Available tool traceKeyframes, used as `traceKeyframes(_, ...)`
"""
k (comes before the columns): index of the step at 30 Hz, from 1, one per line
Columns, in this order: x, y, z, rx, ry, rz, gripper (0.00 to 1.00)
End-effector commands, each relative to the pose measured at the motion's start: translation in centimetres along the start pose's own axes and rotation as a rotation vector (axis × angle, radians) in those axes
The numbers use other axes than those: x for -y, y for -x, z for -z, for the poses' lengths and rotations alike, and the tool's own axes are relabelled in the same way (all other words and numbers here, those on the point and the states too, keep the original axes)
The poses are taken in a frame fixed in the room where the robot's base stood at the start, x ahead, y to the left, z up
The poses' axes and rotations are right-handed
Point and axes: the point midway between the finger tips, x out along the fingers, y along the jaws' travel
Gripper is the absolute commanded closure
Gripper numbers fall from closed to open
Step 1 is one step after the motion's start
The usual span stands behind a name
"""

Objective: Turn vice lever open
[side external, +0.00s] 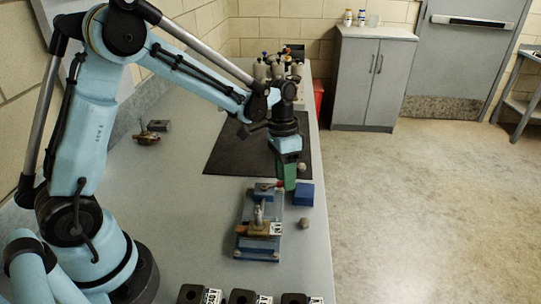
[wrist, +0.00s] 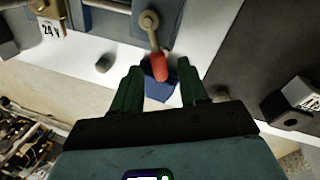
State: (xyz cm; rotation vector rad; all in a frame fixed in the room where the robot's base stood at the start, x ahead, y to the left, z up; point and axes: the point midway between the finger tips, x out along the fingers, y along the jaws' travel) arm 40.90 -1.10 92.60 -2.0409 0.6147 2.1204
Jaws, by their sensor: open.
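The blue vice (side external: 243,243) stands on the bench with a brass-coloured part and a labelled piece on it. Its lever (wrist: 152,38) shows in the wrist view, with a round metal pivot at the top and a red handle (wrist: 159,68) pointing toward my gripper. My gripper (wrist: 158,67) is open, and its two green fingers lie on either side of the red handle in that view, with gaps visible. In the side view my gripper (side external: 287,184) points down at the vice's far right end, close to the red handle tip. Contact cannot be told.
A blue block (side external: 304,194) sits just right of my gripper, also partly visible between the fingers (wrist: 158,91). A small grey knob-like object (side external: 304,223) is nearby. Dark labelled blocks (side external: 242,297) line the front. A black mat (side external: 232,150) lies behind. Bench left of the vice is clear.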

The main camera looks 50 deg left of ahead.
Motion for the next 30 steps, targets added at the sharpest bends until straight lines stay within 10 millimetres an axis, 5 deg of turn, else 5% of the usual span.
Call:
traceKeyframes(9, 0.0, 0.0, 0.0, 0.000, 0.000, 0.000, 1.00)
traceKeyframes(20, 0.2, 0.1, 0.0, -0.007, 0.036, 0.000, 1.00)
traceKeyframes(30, 1.4, 0.4, -0.3, -0.050, 0.251, 0.000, 1.00)
